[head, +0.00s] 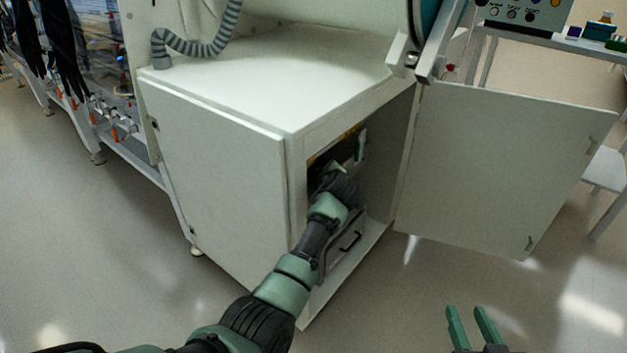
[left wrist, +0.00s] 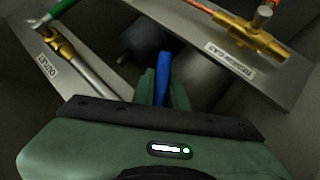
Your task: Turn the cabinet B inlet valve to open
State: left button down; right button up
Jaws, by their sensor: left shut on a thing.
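The open cabinet (head: 215,165) stands in the middle of the head view. My left arm reaches into it, and its gripper is hidden there in that view. In the left wrist view my left gripper (left wrist: 157,82) is shut on a blue lever (left wrist: 164,68), which stands up between its fingers. The valve body under the lever is hidden. A brass valve with a green handle (left wrist: 60,9) sits at upper left, beside a label reading OUTLET (left wrist: 47,72). My right gripper (head: 466,310) is open and empty at the lower right of the head view.
The cabinet door (head: 500,160) stands wide open to the right. Another brass valve (left wrist: 245,35) sits on a grey plate with a hard-to-read label (left wrist: 230,60). A shelf (head: 560,42) with small items stands at the far right. The floor (head: 400,300) in front is clear.

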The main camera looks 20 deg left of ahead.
dwell(0.3)
pick_arm(q)
jog(key=c, duration=1.4)
grip_release()
jog(key=shift+c, duration=0.2)
